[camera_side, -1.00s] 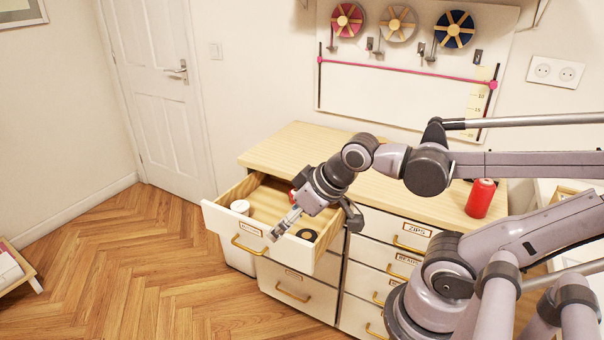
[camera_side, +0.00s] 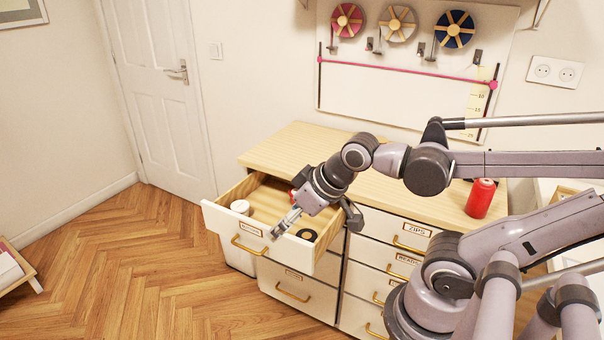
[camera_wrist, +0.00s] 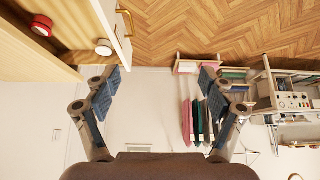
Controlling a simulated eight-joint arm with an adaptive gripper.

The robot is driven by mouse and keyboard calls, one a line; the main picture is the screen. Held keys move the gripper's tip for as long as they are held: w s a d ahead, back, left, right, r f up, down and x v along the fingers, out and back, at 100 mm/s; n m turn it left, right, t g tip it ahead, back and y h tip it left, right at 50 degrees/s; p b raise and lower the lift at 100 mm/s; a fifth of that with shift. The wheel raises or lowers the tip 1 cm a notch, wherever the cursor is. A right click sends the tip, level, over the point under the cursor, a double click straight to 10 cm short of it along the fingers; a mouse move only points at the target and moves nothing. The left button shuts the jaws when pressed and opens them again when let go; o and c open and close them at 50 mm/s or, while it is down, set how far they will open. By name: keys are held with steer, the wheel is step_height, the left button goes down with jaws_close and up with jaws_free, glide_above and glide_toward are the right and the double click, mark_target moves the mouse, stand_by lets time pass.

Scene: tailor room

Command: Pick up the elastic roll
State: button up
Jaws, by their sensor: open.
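The open top drawer (camera_side: 232,222) holds a white roll (camera_side: 240,207) on the left and a black roll (camera_side: 307,235) at the front right. A red item (camera_side: 292,194) is partly hidden behind my gripper. I cannot tell which is the elastic roll. My gripper (camera_side: 284,224) hangs over the drawer's front part, between the white and black rolls. In the wrist view, my gripper (camera_wrist: 160,88) has its fingers wide apart with nothing between them. A red roll (camera_wrist: 42,25) and a white roll (camera_wrist: 103,47) lie in the drawer at upper left, outside the fingers.
Closed drawers (camera_side: 392,258) lie below. Ribbon reels (camera_side: 398,23) hang on the wall board. The wrist view shows hanging fabrics (camera_wrist: 198,122) and a shelf (camera_wrist: 290,80).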

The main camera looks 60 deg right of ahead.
steer(key=shift+d, duration=0.1)
stand_by(0.3)
steer(key=m+g, duration=0.7)
steer(key=m, duration=0.2)
glide_above(307, 235)
step_height(307, 235, down, 16)
steer(key=shift+f, duration=5.05)
steer(key=c, duration=1.3)
